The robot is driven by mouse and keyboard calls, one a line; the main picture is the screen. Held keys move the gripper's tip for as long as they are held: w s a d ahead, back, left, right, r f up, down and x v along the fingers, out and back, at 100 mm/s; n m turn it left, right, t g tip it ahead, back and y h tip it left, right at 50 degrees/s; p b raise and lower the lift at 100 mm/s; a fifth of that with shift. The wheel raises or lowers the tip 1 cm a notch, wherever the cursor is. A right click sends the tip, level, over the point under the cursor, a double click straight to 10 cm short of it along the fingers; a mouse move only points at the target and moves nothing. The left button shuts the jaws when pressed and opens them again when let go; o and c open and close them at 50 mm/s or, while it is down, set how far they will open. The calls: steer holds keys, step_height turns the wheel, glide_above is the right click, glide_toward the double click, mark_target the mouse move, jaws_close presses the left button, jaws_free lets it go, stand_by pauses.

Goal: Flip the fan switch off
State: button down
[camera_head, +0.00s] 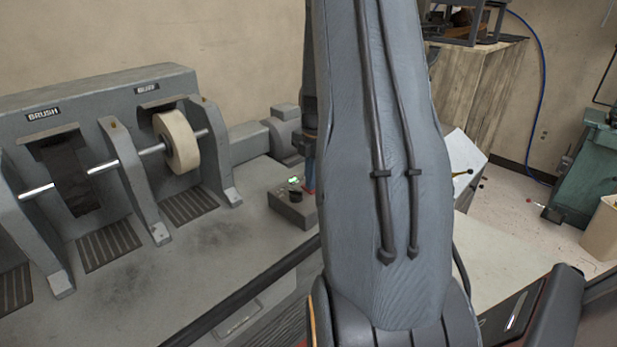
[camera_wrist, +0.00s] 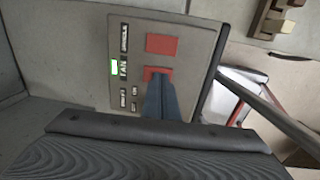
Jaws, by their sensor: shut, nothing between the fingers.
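The switch panel (camera_wrist: 190,62) is a pale plate in the upper middle of the wrist view. The fan switch (camera_wrist: 152,72) is the lower of two red squares on it, beside the FAN label (camera_wrist: 123,68) and a lit green indicator (camera_wrist: 114,67). My gripper (camera_wrist: 160,86) is shut and empty, with its blue-grey tips over the lower part of this red square. I cannot tell whether they touch it. In the head view my arm hides most of the gripper; a green light (camera_head: 294,180) shows on a small grey box (camera_head: 290,208) beside the arm.
The other red square (camera_wrist: 161,44) sits just above the fan switch in the wrist view. In the head view, the grey machine (camera_head: 110,75) with brush and buff wheels (camera_head: 178,142) stands to the left. A wooden cabinet (camera_head: 478,90) is behind at the right.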

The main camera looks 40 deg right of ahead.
mark_target(314, 192)
steer(key=shift+r, duration=0.1)
steer(key=shift+r, duration=0.25)
step_height(314, 192, up, 13)
steer(key=s, duration=0.1)
steer(key=shift+s+p, duration=0.3)
steer(key=shift+p, duration=0.15)
steer(key=shift+a+r, duration=0.1)
steer(key=s+a+f+m, duration=0.15)
steer(key=a+m, duration=0.35)
steer(key=a, duration=0.5)
steer(key=s+a+f+m, duration=0.15)
steer(key=a+m, duration=0.25)
steer(key=a, duration=0.6)
steer(key=s+a+f+m, duration=0.2)
steer(key=s+a+m, duration=0.2)
steer(key=a, duration=0.3)
steer(key=s+a+f+m, duration=0.2)
steer(key=s+a+m, duration=0.3)
steer(key=a, duration=0.1)
steer(key=shift+a+f, duration=0.35)
steer(key=shift+f, duration=0.05)
